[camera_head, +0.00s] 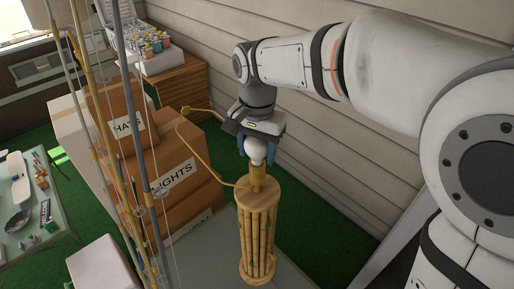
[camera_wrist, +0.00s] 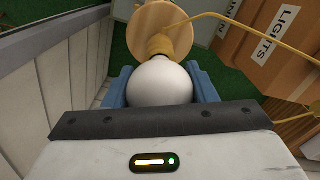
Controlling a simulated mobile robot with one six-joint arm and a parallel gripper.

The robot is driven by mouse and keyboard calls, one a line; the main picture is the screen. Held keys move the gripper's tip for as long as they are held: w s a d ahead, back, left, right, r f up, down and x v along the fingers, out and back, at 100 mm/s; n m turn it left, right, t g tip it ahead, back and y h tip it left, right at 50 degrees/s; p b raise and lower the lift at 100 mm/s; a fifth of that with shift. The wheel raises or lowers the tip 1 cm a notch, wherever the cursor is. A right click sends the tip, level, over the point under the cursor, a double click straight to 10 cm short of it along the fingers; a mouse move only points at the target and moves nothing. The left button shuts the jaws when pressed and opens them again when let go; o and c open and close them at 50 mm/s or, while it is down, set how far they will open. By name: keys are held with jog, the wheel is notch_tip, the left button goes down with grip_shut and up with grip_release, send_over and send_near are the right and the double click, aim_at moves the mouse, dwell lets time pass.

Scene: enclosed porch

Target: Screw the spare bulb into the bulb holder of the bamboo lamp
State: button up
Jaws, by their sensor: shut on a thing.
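The bamboo lamp (camera_head: 258,238) stands upright below my gripper, its body a ring of bamboo canes with a round wooden top (camera_wrist: 181,22). The brass-coloured bulb holder (camera_head: 257,178) rises from that top; it also shows in the wrist view (camera_wrist: 160,44). The white spare bulb (camera_head: 256,152) sits directly above the holder, with its round end toward my wrist; it fills the middle of the wrist view (camera_wrist: 160,82). My gripper (camera_head: 257,150) is shut on the bulb, with blue fingers on both sides. The bulb's base is hidden, so I cannot tell how far it is in the holder.
Cardboard boxes (camera_head: 179,172) marked HATS and LIGHTS stand left of the lamp. Fishing rods (camera_head: 103,150) rise in front of them. The panelled wall (camera_head: 320,150) is behind and right.

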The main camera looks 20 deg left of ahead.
jog(key=shift+m, duration=0.7)
jog(key=shift+m, duration=1.4)
jog(key=shift+r+m, duration=0.1)
jog(key=shift+m, duration=1.3)
